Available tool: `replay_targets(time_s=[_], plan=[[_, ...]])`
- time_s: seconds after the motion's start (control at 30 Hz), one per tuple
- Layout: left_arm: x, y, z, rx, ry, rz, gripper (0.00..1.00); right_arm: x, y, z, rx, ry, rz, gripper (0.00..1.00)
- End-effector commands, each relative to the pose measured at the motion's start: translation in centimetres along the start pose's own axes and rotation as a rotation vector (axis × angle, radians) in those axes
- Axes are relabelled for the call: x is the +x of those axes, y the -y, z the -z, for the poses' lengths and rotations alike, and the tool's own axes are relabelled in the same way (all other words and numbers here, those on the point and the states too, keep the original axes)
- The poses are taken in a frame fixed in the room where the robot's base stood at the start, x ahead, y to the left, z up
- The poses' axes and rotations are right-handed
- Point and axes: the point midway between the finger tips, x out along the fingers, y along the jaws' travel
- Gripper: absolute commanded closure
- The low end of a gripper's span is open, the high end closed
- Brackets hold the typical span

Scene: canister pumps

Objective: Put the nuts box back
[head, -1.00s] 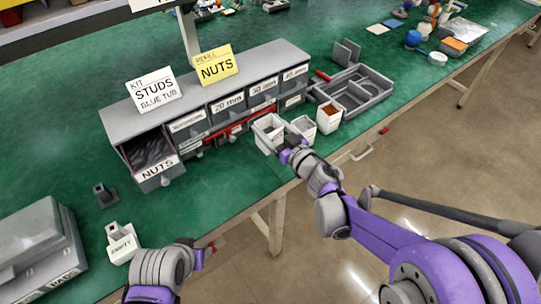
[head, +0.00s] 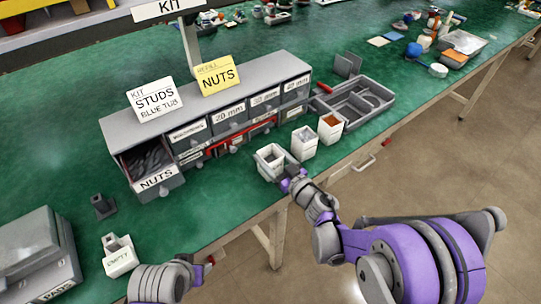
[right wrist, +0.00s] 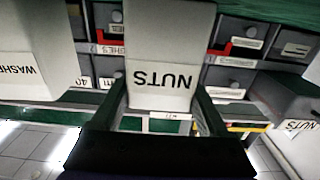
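The nuts box (head: 270,160) is a small white open-topped bin with a grey interior, near the front edge of the green table. In the right wrist view its NUTS label (right wrist: 162,78) appears upside down. My right gripper (head: 292,182) is at the box's front side. In the right wrist view its fingers (right wrist: 165,105) lie along both sides of the box and seem closed on it. Whether the box is clear of the table I cannot tell. My left gripper (head: 207,266) is at the lower edge of the head view, its fingers mostly hidden.
Two white bins (head: 304,143) (head: 331,126) stand to the right, before a grey divided tray (head: 358,106). The grey drawer cabinet (head: 212,110) stands behind, its NUTS drawer (head: 158,184) pulled open. An EMPTY bin (head: 118,257) stands at left. Bare table lies between.

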Motion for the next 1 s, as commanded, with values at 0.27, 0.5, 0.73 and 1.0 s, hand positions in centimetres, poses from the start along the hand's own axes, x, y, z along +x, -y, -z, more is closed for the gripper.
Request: replay_targets(time_s=[0.27, 0.5, 0.73, 1.0], plan=[[0.0, 0.0, 0.0, 0.0, 0.0, 0.0, 0.5, 0.0, 0.0, 0.0, 0.0, 0.0, 0.0, 0.0], [-0.4, 0.0, 0.2, 0.0, -0.001, 0.0, 0.5, -0.6, -0.1, 0.4, 0.0, 0.0, -0.002, 0.0], [0.1, 0.0, -0.1, 0.0, 0.0, 0.0, 0.5, -5.3, -0.1, 0.2, -0.001, 0.001, -0.003, 0.0], [0.4, 0.0, -0.2, 0.0, 0.001, 0.0, 0.5, -10.4, -0.1, 0.3, -0.001, 0.001, -0.003, 0.0]])
